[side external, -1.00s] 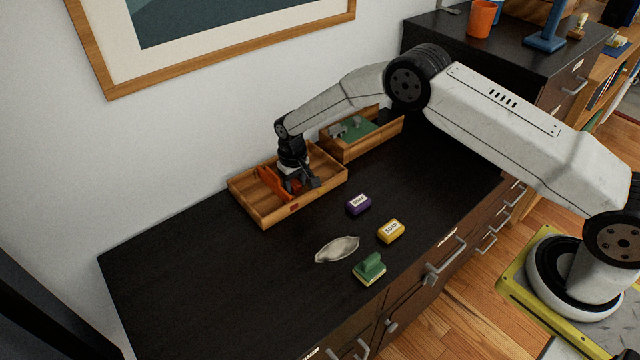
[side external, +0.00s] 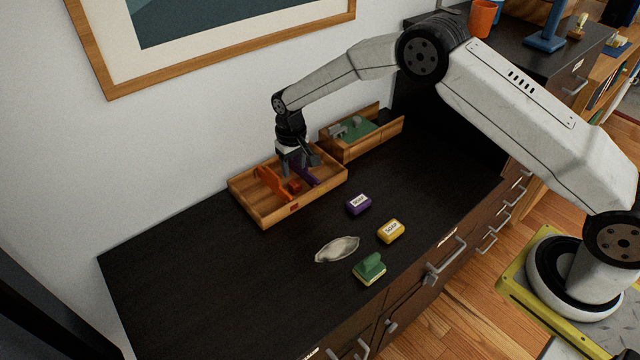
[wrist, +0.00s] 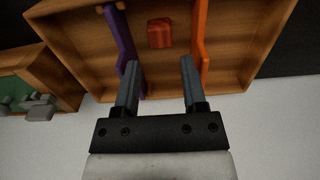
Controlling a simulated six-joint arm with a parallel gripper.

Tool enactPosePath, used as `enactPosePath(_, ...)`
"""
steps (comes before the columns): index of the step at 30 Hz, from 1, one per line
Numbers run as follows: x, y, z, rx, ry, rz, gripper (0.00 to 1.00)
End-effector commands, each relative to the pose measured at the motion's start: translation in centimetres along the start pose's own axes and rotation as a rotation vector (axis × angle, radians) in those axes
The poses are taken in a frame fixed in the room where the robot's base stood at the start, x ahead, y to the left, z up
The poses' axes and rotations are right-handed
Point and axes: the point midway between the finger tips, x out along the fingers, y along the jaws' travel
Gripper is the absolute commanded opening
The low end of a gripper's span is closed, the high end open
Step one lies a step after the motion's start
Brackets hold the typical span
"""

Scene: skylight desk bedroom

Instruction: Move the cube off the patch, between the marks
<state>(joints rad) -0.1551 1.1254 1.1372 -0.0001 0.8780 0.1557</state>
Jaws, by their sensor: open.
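A small red cube (side external: 294,187) lies on the floor of a wooden tray (side external: 246,205). The cube also shows in the wrist view (wrist: 160,33), beyond my fingertips. It stands between an orange upright piece (side external: 271,183) and a purple upright piece (side external: 307,174), apart from both. In the wrist view, the purple piece (wrist: 121,42) is left of it and the orange piece (wrist: 200,35) right. A small red square (side external: 294,207) shows on the tray's front wall; I cannot make out another patch. My gripper (wrist: 159,63) is open and empty, above the tray's back part.
A second wooden box (side external: 348,152) with a green bottom and grey pieces stands behind to the right. The dark desktop's left side is clear.

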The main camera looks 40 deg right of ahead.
Motion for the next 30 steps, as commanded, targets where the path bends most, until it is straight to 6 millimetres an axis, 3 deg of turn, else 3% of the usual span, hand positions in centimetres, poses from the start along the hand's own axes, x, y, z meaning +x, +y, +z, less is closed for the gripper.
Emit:
enactPosePath(6,-3.5,0.0,0.0,0.0,0.001,0.0,0.54)
enactPosePath(12,-5.5,0.0,0.0,0.0,0.0,0.0,0.54)
enactPosePath(30,-6.0,0.0,0.0,0.0,-0.001,0.0,0.54)
